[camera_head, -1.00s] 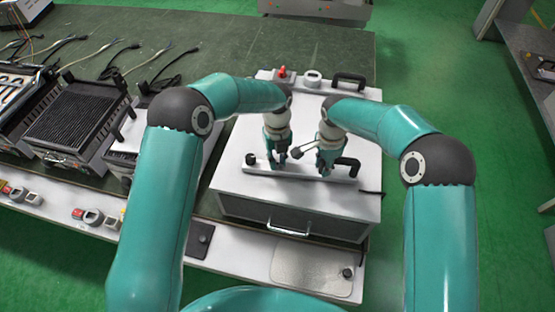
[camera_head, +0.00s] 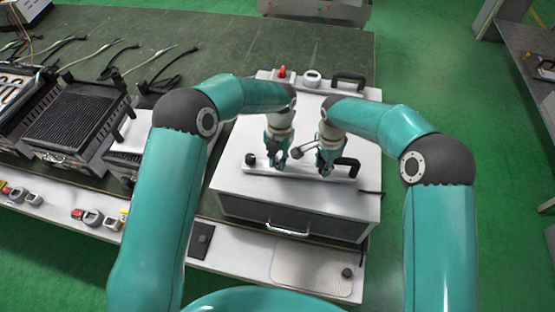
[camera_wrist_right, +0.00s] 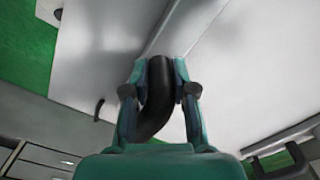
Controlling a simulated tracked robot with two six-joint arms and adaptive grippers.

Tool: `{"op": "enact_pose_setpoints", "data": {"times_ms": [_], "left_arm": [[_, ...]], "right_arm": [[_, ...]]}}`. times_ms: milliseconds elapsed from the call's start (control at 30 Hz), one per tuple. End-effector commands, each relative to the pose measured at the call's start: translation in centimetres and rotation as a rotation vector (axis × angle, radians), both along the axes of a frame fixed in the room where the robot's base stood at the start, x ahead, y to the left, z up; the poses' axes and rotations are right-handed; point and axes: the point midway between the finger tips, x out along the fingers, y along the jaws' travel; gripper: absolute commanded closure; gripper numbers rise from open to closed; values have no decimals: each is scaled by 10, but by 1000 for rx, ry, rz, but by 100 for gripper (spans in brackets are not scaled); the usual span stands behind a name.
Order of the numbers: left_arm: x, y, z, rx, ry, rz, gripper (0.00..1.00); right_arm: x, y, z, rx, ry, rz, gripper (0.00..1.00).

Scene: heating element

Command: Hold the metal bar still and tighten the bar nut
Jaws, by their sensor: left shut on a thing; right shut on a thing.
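The metal bar (camera_head: 300,173) is a pale strip lying across the top of the white box, with a black knob (camera_head: 250,159) near its left end. A black handle (camera_head: 348,165) stands by its right end. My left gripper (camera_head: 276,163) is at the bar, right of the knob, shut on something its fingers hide. My right gripper (camera_head: 325,171) is low over the bar's right part. In the right wrist view it is shut on a curved black piece (camera_wrist_right: 160,95), apparently the handle. I cannot make out the bar nut.
The white box (camera_head: 230,182) stands at the bench's right end, with a front drawer handle (camera_head: 288,229). A red knob (camera_head: 282,72), a round gauge and another black handle (camera_head: 348,79) are along its back. Dark grilled units (camera_head: 75,120) stand at left.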

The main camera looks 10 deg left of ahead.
Motion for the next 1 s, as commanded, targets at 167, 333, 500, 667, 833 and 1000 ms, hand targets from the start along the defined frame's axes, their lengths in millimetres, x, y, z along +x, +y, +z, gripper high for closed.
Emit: {"op": "enact_pose_setpoints", "data": {"times_ms": [167,333,500,667,833,1000], "left_arm": [[0,2,0,2,0,-21,100],[0,2,1,2,0,-22,100],[0,2,1,2,0,-21,100],[0,2,1,2,0,-21,56],[0,1,0,0,0,-21,56],[0,0,2,-1,0,-21,56]], "right_arm": [[0,-2,0,-5,1,1,100],[0,-2,0,-5,1,1,100],[0,-2,0,-4,2,0,100],[0,-2,0,-3,0,0,100],[0,-1,0,-1,-1,0,100],[0,0,0,0,-1,-1,100]]}}
